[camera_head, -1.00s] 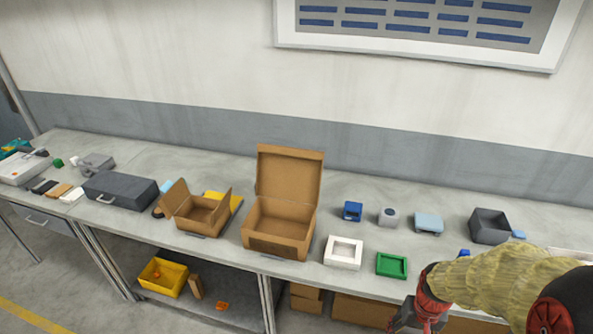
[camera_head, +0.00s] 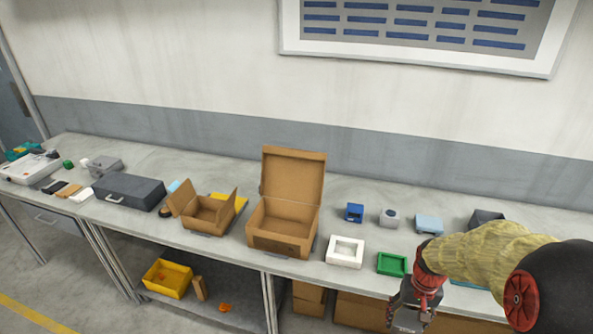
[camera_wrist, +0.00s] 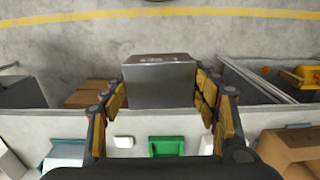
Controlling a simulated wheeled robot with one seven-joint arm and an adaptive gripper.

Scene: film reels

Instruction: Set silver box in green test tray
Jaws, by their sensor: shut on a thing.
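A silver box (camera_wrist: 160,82) is held between the yellow-padded fingers of my gripper (camera_wrist: 163,90) in the wrist view. In the head view my gripper (camera_head: 408,312) hangs in front of the table's front edge, and the box is hard to make out there. The green test tray (camera_head: 392,264) sits on the table near its front edge, just behind and left of my gripper. It looks empty.
A white square tray (camera_head: 345,252) stands left of the green tray. An open cardboard box (camera_head: 281,222) is farther left. Behind are a blue item (camera_head: 354,212), a grey item (camera_head: 389,218) and a light-blue box (camera_head: 429,224). My arm hides part of the right side.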

